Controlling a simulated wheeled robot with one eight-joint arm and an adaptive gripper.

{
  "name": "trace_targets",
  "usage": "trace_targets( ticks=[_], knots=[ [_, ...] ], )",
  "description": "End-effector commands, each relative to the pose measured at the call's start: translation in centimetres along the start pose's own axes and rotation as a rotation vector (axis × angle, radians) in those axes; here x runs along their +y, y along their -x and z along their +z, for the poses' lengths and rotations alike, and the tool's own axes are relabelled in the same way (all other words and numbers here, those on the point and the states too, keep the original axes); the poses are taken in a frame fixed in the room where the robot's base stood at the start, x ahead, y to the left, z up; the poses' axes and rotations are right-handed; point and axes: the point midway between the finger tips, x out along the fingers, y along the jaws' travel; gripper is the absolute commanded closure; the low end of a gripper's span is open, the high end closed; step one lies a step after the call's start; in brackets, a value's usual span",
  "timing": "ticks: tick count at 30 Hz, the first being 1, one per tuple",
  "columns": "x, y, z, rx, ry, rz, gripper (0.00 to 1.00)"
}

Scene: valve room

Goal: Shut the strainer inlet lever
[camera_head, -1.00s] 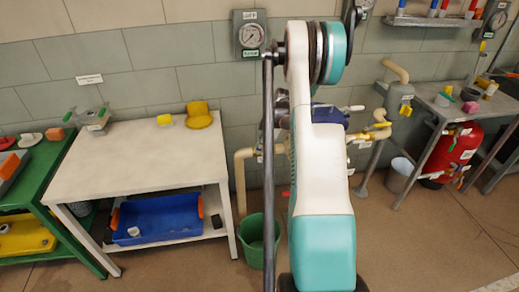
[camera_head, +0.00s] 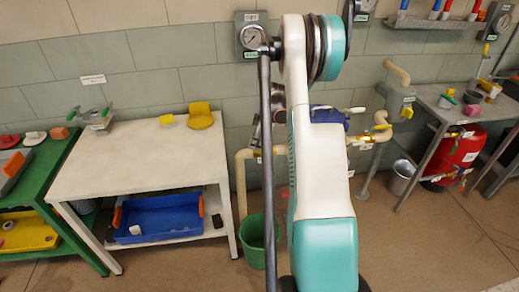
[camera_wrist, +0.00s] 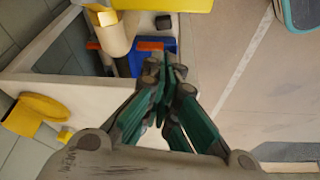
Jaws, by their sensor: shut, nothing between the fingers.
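In the head view a beige pipe run behind my arm carries a blue body (camera_head: 330,117) with a pale lever (camera_head: 355,110) and a yellow lever (camera_head: 383,126). Which one is the strainer inlet lever I cannot tell, as labels are too small to read. My gripper (camera_wrist: 160,62) shows in the wrist view, shut and empty, its fingertips together. A yellow bar (camera_wrist: 165,4) crosses the top edge of that view beside a beige pipe (camera_wrist: 115,35), apart from the fingertips in the picture. In the head view my arm hides most of the gripper and part of the pipework.
A white table (camera_head: 135,160) stands left, with a blue bin (camera_head: 160,218) on its lower shelf. A green bucket (camera_head: 252,240) stands on the floor by the pipe. A grey bucket (camera_head: 401,177) and red tank (camera_head: 462,150) are right. The floor at front right is clear.

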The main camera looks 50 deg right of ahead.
Motion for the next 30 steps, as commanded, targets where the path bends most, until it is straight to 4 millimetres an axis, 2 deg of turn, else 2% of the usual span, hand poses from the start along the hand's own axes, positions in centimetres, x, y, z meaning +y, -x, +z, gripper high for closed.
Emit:
trace_targets(
  ticks=[1, 3, 10, 15, 30],
  knots=[
    [0.0, 1.6, -0.2, 0.000, -0.001, 0.000, 1.00],
    [0.2, 2.9, -0.2, 0.001, -0.001, -0.001, 1.00],
    [0.4, 5.9, -0.2, 0.001, 0.001, -0.001, 1.00],
    [0.5, 6.6, -0.1, 0.001, 0.002, -0.001, 1.00],
    [0.5, 6.5, -0.1, 0.001, 0.002, -0.001, 1.00]
  ],
)
